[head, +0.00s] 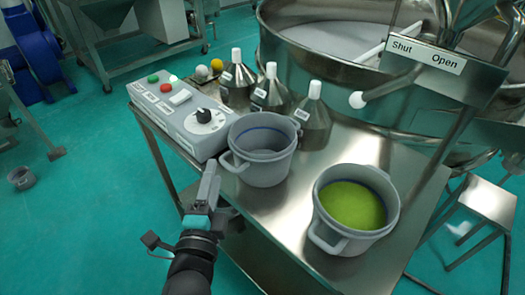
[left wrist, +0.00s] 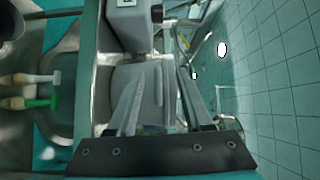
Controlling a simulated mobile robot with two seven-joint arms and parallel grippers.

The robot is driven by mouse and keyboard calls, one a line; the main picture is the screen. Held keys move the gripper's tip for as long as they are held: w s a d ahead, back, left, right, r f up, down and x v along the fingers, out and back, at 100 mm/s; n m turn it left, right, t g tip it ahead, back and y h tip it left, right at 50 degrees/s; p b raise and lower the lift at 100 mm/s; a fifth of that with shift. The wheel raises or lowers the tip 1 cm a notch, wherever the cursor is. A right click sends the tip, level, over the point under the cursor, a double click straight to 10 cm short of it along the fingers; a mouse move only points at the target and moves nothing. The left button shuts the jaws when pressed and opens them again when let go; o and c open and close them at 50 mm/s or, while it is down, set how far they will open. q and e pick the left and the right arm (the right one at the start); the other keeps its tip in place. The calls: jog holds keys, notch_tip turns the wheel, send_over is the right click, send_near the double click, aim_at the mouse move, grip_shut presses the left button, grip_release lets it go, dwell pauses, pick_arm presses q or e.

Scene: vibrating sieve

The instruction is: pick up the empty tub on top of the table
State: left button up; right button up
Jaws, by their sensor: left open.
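The empty grey tub (head: 262,165) stands upright on the steel table (head: 330,150), with a blue line inside its rim and a handle on each side. My left gripper (head: 211,184) is open at the table's left edge, just left of the tub and close to its left handle. In the left wrist view the gripper's fingers (left wrist: 160,95) are spread, with a grey surface beyond them; I cannot tell for sure whether this is the tub. Contact with the handle cannot be made out. My right gripper is not in view.
A second grey tub (head: 326,222) with green contents stands right of the empty one. A control box (head: 185,118) sits behind and left. Several steel funnel-shaped vessels (head: 312,118) stand behind the tub. The big sieve (head: 350,60) is at the back.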

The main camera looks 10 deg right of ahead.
aim_at(223, 157)
pick_arm(q)
jog(key=x, duration=0.5)
jog(key=d+x, duration=0.1)
jog(key=x, duration=0.1)
jog(key=shift+w+d+f+b, duration=0.1)
jog(key=shift+w+f+b, duration=0.15)
jog(key=shift+b, duration=0.1)
jog(key=shift+w+d, duration=0.1)
jog(key=shift+w, duration=0.5)
grip_shut()
jog(key=shift+r, duration=0.15)
dwell(0.6)
